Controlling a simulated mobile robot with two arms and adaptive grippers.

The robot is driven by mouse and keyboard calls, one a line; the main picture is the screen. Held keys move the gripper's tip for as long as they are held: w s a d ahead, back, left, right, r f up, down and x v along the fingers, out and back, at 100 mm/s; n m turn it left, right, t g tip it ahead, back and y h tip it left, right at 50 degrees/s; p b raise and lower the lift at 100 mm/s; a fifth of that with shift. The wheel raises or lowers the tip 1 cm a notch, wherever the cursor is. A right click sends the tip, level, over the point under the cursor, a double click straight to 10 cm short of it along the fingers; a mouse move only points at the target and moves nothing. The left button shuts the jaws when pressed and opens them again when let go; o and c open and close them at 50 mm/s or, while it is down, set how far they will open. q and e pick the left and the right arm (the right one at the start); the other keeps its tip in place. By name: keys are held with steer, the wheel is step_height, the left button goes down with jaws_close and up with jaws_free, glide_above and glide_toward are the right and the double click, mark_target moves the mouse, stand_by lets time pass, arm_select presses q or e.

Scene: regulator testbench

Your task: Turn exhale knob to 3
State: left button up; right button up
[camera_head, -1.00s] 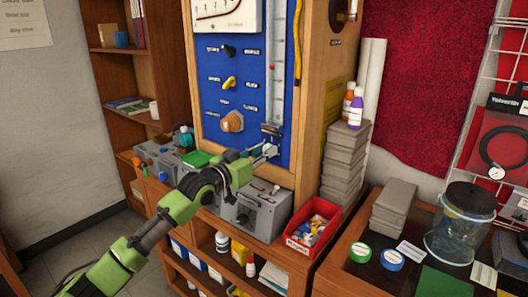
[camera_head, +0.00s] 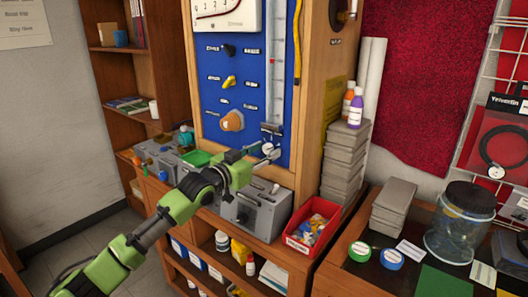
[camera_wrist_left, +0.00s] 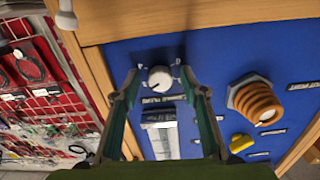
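A white round knob (camera_wrist_left: 160,79) sits on the blue panel (camera_wrist_left: 215,60), with small markings around it. It also shows low on the panel in the head view (camera_head: 267,148). The labels are too small to read, so I cannot tell its name or exact setting. My left gripper (camera_head: 270,152) is in front of this knob. In the left wrist view its two fingers (camera_wrist_left: 160,93) are spread on either side of the knob, with blue gaps between; it is open and holds nothing. My right gripper is not in view.
An orange ribbed knob (camera_wrist_left: 257,103), a yellow knob (camera_wrist_left: 241,142) and a black knob (camera_head: 228,50) are on the same panel. Grey boxes (camera_head: 256,214) and a red bin (camera_head: 312,224) stand on the shelf below. A pile of grey blocks (camera_head: 342,160) stands to the right.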

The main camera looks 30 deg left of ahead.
arm_select(q)
steer(key=shift+s+r, duration=0.1)
steer(key=s+a, duration=0.1)
steer(key=s, duration=1)
steer(key=shift+s, duration=0.4)
stand_by(0.4)
